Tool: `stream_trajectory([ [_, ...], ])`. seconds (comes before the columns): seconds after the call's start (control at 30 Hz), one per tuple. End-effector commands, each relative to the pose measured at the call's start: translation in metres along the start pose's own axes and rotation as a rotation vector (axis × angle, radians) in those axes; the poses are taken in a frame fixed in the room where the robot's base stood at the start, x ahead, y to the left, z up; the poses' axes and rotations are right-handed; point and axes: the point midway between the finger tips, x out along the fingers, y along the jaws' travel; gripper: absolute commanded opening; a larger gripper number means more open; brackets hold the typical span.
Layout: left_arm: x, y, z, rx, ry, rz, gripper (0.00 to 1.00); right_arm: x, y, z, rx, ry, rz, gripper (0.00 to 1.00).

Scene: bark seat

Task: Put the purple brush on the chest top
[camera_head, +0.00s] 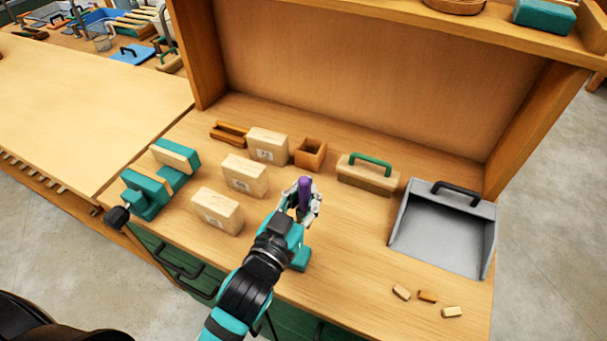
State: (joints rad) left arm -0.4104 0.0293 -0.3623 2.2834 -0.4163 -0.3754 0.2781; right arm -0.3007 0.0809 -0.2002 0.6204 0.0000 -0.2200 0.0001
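The purple brush (304,186) shows as a short purple upright piece between the fingers of my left gripper (303,203). The fingers close around it from both sides, and its lower part is hidden by the gripper. The gripper is over the middle of the wooden chest top (355,255). I cannot tell whether the brush touches the wood. My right gripper is not in view.
Pale wooden blocks (245,175) stand left of the gripper, with a teal vise (147,196) beyond. Small wood pieces (427,296) lie near the front. Clear wood lies between gripper and dustpan.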

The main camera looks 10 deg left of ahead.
Motion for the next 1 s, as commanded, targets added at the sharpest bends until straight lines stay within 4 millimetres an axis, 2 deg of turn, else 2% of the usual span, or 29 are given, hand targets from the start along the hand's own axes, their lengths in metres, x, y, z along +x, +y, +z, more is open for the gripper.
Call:
stream_trajectory([
  [0.03,0.015,-0.006,0.0,0.007,0.006,0.0,0.0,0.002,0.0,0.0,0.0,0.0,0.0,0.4],
  [0.2,0.058,-0.025,0.005,0.006,0.004,-0.001,0.0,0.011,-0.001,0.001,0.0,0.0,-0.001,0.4],
  [0.43,0.102,-0.044,0.008,0.003,0.002,0.0,0.0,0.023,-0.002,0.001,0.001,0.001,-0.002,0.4],
  [0.67,0.114,-0.049,0.012,0.0,-0.001,-0.001,0.0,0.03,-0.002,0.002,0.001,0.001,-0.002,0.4],
  [0.9,0.114,-0.048,0.043,0.001,-0.001,0.0,0.0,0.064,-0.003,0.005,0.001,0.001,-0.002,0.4],
  [1.0,0.114,-0.048,0.045,0.001,0.0,0.0,0.0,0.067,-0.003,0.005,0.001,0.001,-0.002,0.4],
])
